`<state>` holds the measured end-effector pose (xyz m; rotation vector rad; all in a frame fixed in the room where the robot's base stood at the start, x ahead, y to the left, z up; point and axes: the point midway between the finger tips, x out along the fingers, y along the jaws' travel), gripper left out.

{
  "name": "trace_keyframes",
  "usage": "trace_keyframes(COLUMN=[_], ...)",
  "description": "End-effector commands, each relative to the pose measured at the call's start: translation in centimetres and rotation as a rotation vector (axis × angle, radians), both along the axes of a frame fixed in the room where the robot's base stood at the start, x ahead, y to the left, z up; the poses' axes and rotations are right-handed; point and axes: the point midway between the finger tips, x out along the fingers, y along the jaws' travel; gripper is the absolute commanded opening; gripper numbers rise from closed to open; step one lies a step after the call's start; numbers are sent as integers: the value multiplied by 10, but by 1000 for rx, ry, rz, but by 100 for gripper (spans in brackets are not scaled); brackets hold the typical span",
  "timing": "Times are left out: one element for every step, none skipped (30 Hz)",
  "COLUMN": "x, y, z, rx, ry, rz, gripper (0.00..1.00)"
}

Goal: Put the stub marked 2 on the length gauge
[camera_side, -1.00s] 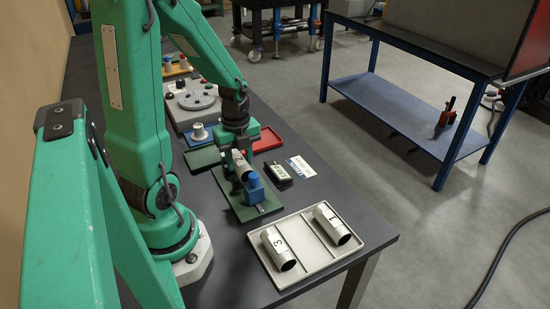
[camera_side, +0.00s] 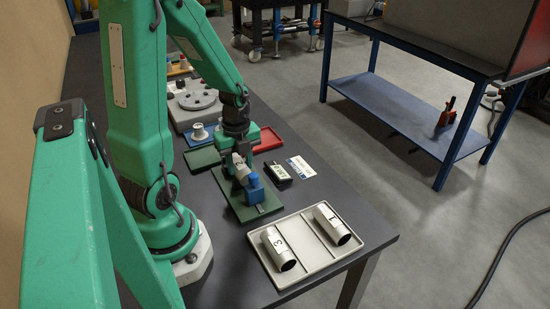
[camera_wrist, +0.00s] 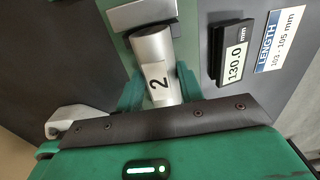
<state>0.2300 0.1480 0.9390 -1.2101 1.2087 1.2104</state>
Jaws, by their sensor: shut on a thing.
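The stub marked 2 (camera_side: 241,169) is a silvery cylinder over the length gauge (camera_side: 267,209), a green base with a blue block. In the wrist view the stub (camera_wrist: 152,45) lies between my gripper's (camera_wrist: 158,90) green jaws, its 2 facing the camera. My gripper (camera_side: 238,173) is shut on it. One end appears close to a metal block of the gauge (camera_wrist: 143,16); I cannot tell whether they touch or whether the stub rests on the base. The gauge display (camera_wrist: 234,62) reads 130.0 mm.
A pale tray (camera_side: 306,246) at the table's near end holds the stubs marked 3 (camera_side: 279,249) and 1 (camera_side: 332,224). A red tray (camera_side: 268,139) and a green tray (camera_side: 203,157) lie behind. A card (camera_wrist: 279,40) reads LENGTH 103-105 mm.

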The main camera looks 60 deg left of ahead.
Motion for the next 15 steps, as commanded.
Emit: trace_keyframes(x=[0,0,0,0,0,0,0,0,0,0,0,0,0,0,0], y=[0,0,0,0,0,0,0,0,0,0,0,0,0,0,0], z=[0,0,0,0,0,0,0,0,0,0,0,0,0,0,0], rx=[0,0,0,0,0,0,0,0,0,0,0,0,0,0,0], ry=[0,0,0,0,0,0,-1,-1,-1,-1,-1,-1,-1,-1,0], rz=[0,0,0,0,0,0,0,0,0,0,0,0,0,0,0], gripper=[9,9,9,9,39,47,53,59,63,63,63,63,63,63,63])
